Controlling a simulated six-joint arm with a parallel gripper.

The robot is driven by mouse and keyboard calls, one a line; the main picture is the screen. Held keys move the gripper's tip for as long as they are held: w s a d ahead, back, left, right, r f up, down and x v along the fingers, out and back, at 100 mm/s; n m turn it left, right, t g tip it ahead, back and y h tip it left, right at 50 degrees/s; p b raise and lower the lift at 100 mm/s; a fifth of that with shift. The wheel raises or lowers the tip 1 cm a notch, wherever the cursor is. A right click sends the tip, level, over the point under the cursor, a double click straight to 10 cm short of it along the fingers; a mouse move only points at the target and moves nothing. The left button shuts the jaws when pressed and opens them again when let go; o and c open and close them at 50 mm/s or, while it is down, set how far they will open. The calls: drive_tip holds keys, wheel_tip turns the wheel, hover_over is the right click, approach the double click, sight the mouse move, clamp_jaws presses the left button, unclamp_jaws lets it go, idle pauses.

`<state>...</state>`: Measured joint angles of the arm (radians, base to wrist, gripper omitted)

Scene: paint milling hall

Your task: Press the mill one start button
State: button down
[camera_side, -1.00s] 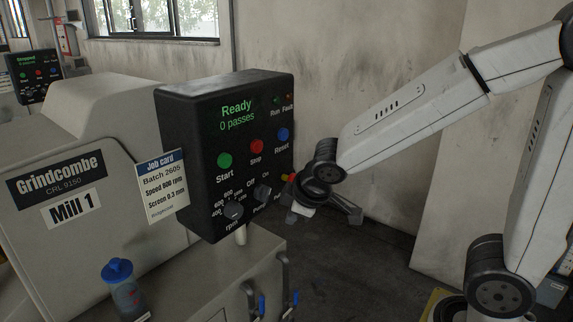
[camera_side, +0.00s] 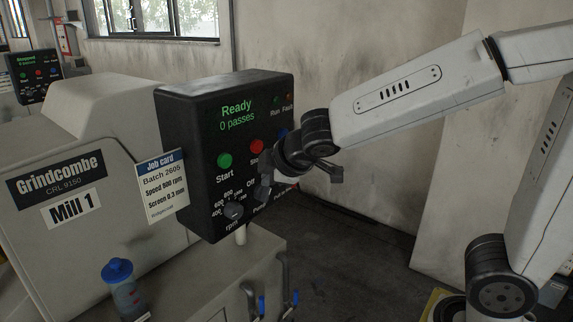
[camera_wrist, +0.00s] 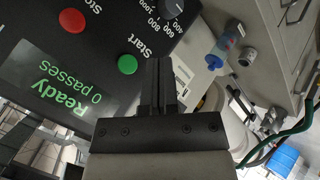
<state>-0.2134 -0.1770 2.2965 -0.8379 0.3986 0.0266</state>
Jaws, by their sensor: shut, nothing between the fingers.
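The mill one control box (camera_side: 175,150) is black, and its screen (camera_side: 237,118) reads "Ready" and "0 passes". In the wrist view the start button (camera_wrist: 127,64) lies just left of my fingertips and the stop button (camera_wrist: 72,20) is farther up left. My gripper (camera_wrist: 161,62) is shut and empty. In the side view my gripper (camera_side: 265,182) is in front of the panel, right of and below the start button; contact cannot be told.
The rpm dial (camera_side: 233,211) sits low on the panel. A job card (camera_side: 162,186) is fixed at the box's left, reading 600 or 800 rpm, hard to tell. A blue-capped bottle (camera_side: 124,290) stands on the mill below. Open floor lies to the right.

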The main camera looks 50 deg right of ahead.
sight(227, 167)
drive_tip(key=shift+w, duration=0.1)
drive_tip(key=shift+w, duration=4.3)
drive_tip(key=shift+w, duration=0.9)
drive_tip(key=shift+s, duration=0.9)
drive_tip(key=shift+s, duration=0.1)
drive_tip(key=shift+s, duration=2.45)
